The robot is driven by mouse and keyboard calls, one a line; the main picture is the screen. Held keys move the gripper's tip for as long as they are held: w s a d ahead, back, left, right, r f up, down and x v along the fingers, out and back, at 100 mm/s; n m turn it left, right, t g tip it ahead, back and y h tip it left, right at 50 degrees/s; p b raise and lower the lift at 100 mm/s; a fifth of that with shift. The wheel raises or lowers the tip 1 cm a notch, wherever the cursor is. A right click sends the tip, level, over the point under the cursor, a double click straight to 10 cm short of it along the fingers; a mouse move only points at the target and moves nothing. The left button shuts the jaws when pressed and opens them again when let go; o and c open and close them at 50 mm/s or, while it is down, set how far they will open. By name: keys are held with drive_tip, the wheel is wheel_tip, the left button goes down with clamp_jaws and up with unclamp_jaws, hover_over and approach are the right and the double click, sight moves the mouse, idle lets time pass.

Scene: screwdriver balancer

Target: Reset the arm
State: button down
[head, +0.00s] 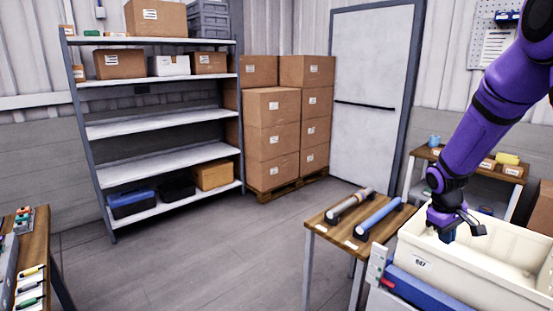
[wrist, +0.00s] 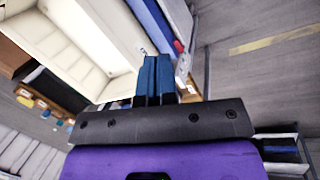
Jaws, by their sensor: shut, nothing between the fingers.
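My purple arm reaches down from the upper right of the head view. My gripper (head: 449,236) is at its lower end, over the left part of a cream bin (head: 425,262). In the wrist view the two blue fingers of my gripper (wrist: 154,62) lie side by side, shut and empty. The cream bin (wrist: 108,50) fills the upper left of that view. The head view does not clearly show how far the fingertips are from the bin.
A small wooden table (head: 332,232) left of the bin holds a blue cylinder (head: 379,216) and a grey one (head: 350,205). A blue object (head: 425,290) lies before the bin. Shelves (head: 150,125) and stacked boxes (head: 272,125) stand behind. The floor (head: 210,260) between is clear.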

drive_tip(key=s+a+r+m+t, duration=0.1)
drive_tip(key=s+a+r, duration=0.25)
drive_tip(key=r, duration=0.25)
drive_tip(key=s+a+r+t+y, duration=0.1)
drive_tip(key=s+a+r, duration=0.1)
drive_tip(key=s+r, duration=0.3)
drive_tip(key=s+a+r+m+t, duration=0.1)
drive_tip(key=s+a+r, duration=0.2)
drive_tip(key=r, duration=0.4)
drive_tip(key=s+a+r+t+y, duration=0.1)
drive_tip(key=s+a+r, duration=0.2)
drive_tip(key=s, duration=0.5)
drive_tip(key=s+a+r+m+t+y, duration=0.1)
drive_tip(key=s+a+r, duration=0.2)
drive_tip(key=s, duration=0.6)
drive_tip(key=shift+a+m, duration=0.3)
drive_tip(key=shift+a, duration=0.45)
drive_tip(key=shift+r, duration=0.1)
